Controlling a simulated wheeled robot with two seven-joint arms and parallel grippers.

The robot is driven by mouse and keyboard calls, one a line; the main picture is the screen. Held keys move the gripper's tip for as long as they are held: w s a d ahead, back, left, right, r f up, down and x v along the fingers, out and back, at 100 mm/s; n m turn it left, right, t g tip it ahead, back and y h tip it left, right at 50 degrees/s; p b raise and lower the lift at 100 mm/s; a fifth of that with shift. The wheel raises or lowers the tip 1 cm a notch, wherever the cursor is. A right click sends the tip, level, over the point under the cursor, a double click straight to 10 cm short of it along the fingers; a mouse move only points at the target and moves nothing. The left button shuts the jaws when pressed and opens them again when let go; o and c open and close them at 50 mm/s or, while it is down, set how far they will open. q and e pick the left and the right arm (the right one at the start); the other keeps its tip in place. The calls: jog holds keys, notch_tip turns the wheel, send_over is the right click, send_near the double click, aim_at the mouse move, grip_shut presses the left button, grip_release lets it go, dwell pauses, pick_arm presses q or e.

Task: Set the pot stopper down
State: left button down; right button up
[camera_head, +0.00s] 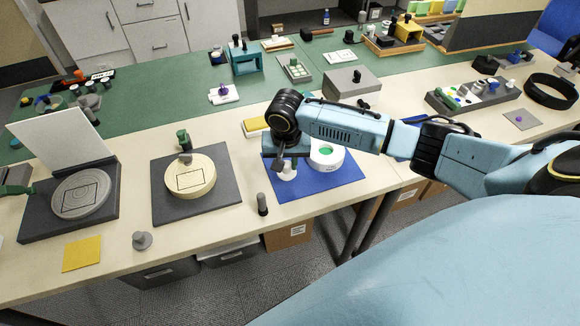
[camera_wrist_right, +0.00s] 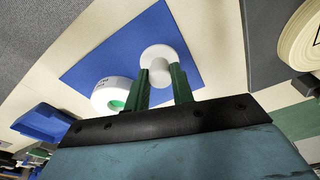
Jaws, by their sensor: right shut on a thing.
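The white pot stopper (camera_head: 288,174) is between the fingers of my right gripper (camera_head: 284,163), over the left part of the blue mat (camera_head: 335,181). In the right wrist view its round white end (camera_wrist_right: 157,56) shows beyond the green fingers of my right gripper (camera_wrist_right: 164,82), which are shut on it. I cannot tell whether the stopper touches the mat. The white pot (camera_head: 323,162) with a green inside stands on the mat just right of the stopper; it also shows in the right wrist view (camera_wrist_right: 102,96).
A cream round lap (camera_head: 201,184) on a dark base is left of the mat. A small black cylinder (camera_head: 262,204) stands between them near the front edge. A grey lap (camera_head: 78,194) and yellow square (camera_head: 82,253) are farther left. The mat's front part is clear.

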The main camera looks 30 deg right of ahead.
aim_at(286, 173)
jog(key=shift+f, duration=0.7)
notch_tip(286, 173, down, 2)
jog(key=shift+f, duration=0.4)
pick_arm(q)
jog(key=shift+f, duration=0.25)
pick_arm(e)
jog(key=shift+f, duration=0.15)
jog(key=o, duration=1)
